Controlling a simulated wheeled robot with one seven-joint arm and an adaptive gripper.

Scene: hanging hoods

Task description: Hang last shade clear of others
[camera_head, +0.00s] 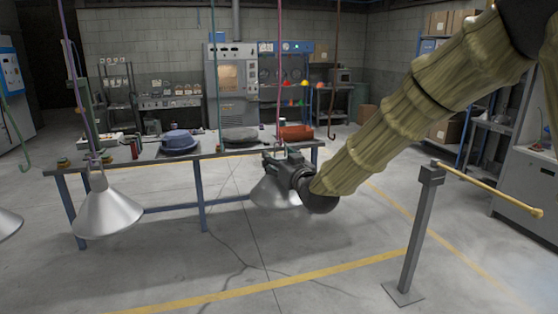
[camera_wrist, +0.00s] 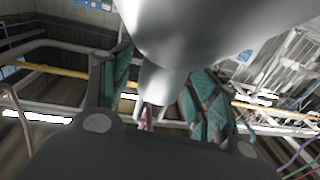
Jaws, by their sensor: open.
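A silver cone shade (camera_head: 272,192) is at my gripper (camera_head: 282,160), below the lower end of a pink rod (camera_head: 280,75). My arm covers part of the shade, and its join to the rod is hidden. In the wrist view the shade (camera_wrist: 215,25) fills the top, and its narrow neck lies between my teal fingers (camera_wrist: 160,92). The fingers are open, with gaps beside the neck. A second silver shade (camera_head: 107,212) hangs from a purple rod (camera_head: 72,75) at the left, well apart. Another shade (camera_head: 8,223) is cut off by the left edge.
A brown rod with an empty hook (camera_head: 332,130) hangs right of the pink one. A green rod (camera_head: 216,75) hangs to its left. A blue-legged workbench (camera_head: 202,210) stands behind the shades. A post with a yellow bar (camera_head: 425,215) stands at the right. The front floor is clear.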

